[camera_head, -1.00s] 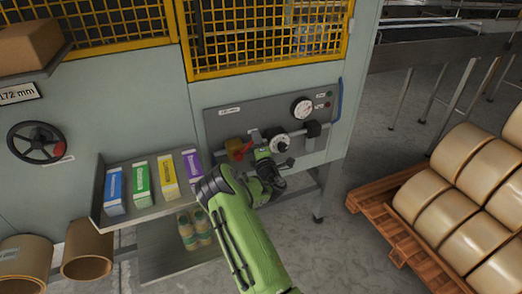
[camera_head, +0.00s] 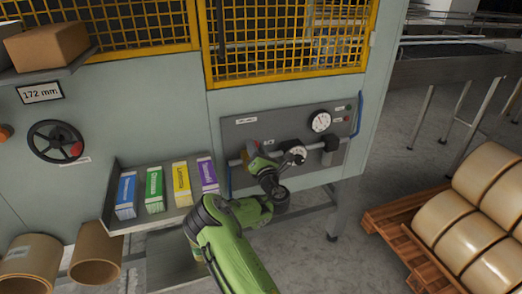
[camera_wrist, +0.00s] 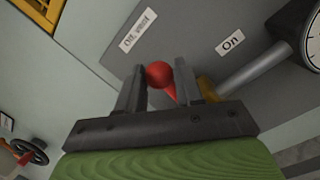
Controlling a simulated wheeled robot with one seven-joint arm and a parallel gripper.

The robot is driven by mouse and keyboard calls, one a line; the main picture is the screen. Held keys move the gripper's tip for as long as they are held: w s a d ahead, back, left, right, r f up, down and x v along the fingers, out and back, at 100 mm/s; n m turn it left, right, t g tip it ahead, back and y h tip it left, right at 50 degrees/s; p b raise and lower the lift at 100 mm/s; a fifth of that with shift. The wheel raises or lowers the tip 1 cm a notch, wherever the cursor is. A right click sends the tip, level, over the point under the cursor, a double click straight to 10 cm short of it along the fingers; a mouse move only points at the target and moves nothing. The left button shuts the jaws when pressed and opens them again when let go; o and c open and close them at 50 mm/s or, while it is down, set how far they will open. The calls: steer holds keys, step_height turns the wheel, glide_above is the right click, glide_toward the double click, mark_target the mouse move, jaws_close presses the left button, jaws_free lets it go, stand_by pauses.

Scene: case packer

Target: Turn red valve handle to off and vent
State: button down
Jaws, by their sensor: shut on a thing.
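The red valve handle (camera_wrist: 160,75) shows in the wrist view as a round red knob on a thin red lever. My gripper (camera_wrist: 163,82) has a dark finger on each side of it and is shut on it. The brass valve body (camera_wrist: 207,88) is partly hidden behind the right finger. A label reading "Off, vent" (camera_wrist: 138,30) is above the knob, and a label reading "On" (camera_wrist: 230,42) is to its right. In the head view my gripper (camera_head: 253,150) is at the left part of the grey valve panel (camera_head: 240,134) and largely hides the handle.
A pipe (camera_wrist: 250,70) runs right from the valve. A tray (camera_head: 150,220) of coloured cartons is at the left. A pallet (camera_head: 400,230) of rolls stands at the right.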

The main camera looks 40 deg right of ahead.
steer(key=shift+w+a+f+n, duration=0.1)
steer(key=shift+w+a+n, duration=0.1)
steer(key=shift+a+n, duration=0.25)
steer(key=shift+a+f, duration=0.1)
steer(key=c, duration=0.8)
jaws_free()
steer(key=shift+a, duration=0.1)
steer(key=shift+s, duration=0.1)
steer(key=b+v, duration=0.6)
steer(key=v, duration=0.9)
steer(key=shift+s, duration=0.35)
